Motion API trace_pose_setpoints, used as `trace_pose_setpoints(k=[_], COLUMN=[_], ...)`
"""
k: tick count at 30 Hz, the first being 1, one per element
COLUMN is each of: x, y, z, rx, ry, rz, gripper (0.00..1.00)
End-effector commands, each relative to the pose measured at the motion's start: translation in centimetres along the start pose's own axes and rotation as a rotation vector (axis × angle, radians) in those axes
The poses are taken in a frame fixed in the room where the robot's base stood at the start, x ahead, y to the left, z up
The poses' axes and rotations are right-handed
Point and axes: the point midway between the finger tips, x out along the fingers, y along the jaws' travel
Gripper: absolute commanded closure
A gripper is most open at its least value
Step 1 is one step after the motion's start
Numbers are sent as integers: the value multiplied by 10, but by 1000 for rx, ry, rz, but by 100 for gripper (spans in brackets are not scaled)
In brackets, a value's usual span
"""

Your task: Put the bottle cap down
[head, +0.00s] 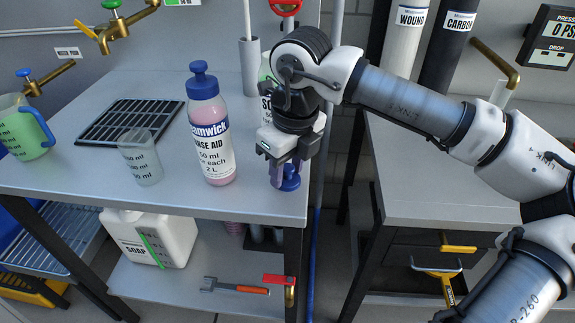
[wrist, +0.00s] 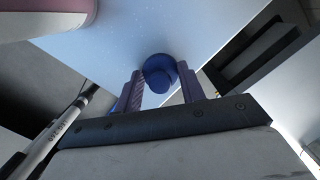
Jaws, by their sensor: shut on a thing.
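The blue bottle cap (head: 289,179) is between the fingers of my gripper (head: 285,172), low over the right front part of the grey table top. In the wrist view my gripper (wrist: 161,90) is shut on the cap (wrist: 160,72), with a purple finger on each side. I cannot tell whether the cap touches the table top. A pink rinse aid bottle (head: 212,140) with a blue cap of its own stands upright to the left of my gripper. Its pink side also shows in the wrist view (wrist: 45,15).
A clear beaker (head: 141,160), a black drain grid (head: 128,122) and a green jug (head: 22,130) stand farther left on the table (head: 85,182). A partly hidden soap bottle (head: 266,98) is behind my gripper. The table's right edge is close to my gripper.

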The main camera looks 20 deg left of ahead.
Motion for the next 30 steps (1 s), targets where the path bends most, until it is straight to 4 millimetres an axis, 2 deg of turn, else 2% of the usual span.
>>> trace_pose_setpoints(k=[4,5,9,17,22,26,30], x=[4,3,2,2,-7,-31,-63], y=[0,0,0,0,0,-1,0], z=[-1,0,0,0,0,0,0], rx=[0,0,0,0,1,1,2], ry=[0,0,1,1,0,0,-1], rz=[0,0,0,0,-1,-3,-3], gripper=[81,58,40,39,39,39,39])
